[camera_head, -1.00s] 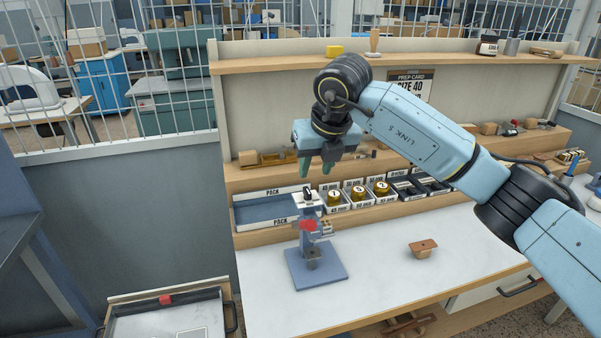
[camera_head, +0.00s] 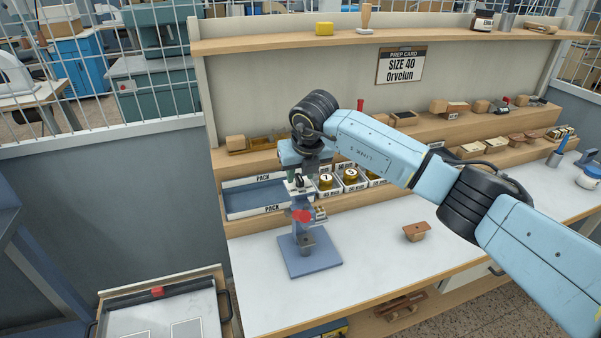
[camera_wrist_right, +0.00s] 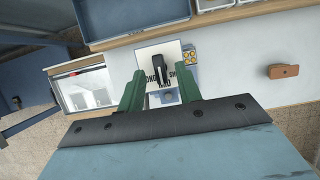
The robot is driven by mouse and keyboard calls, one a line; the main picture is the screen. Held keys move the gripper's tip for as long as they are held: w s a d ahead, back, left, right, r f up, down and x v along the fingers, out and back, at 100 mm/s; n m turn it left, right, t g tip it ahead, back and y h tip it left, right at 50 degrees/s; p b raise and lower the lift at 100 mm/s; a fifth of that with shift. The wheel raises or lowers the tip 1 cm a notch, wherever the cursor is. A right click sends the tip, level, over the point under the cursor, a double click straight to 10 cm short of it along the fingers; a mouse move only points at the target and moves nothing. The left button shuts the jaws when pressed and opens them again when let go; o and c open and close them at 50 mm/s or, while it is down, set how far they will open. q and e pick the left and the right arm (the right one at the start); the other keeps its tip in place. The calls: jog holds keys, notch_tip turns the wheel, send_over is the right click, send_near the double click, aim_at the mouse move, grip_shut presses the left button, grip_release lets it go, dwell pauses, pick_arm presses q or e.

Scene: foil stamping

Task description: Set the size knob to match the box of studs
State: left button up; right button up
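The blue press (camera_head: 312,257) stands on the white bench top. A black size knob (camera_head: 299,181) sits on its white top plate, and it also shows in the right wrist view (camera_wrist_right: 160,68). My right gripper (camera_wrist_right: 161,78) has its green fingers apart, one on each side of the knob. I cannot tell whether they touch it; lettering on the plate is partly covered. White boxes with gold studs (camera_head: 326,180) stand behind the press. Their labels are small; the front one seems to read 40 mm. My left gripper is not in view.
A blue PACK tray (camera_head: 256,199) lies left of the boxes. A brown wooden piece (camera_head: 416,232) lies right of the press, with clear bench around it.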

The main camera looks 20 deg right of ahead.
jog(key=shift+w+f, duration=0.2)
jog(key=shift+f, duration=0.2)
jog(key=shift+c, duration=0.2)
grip_shut()
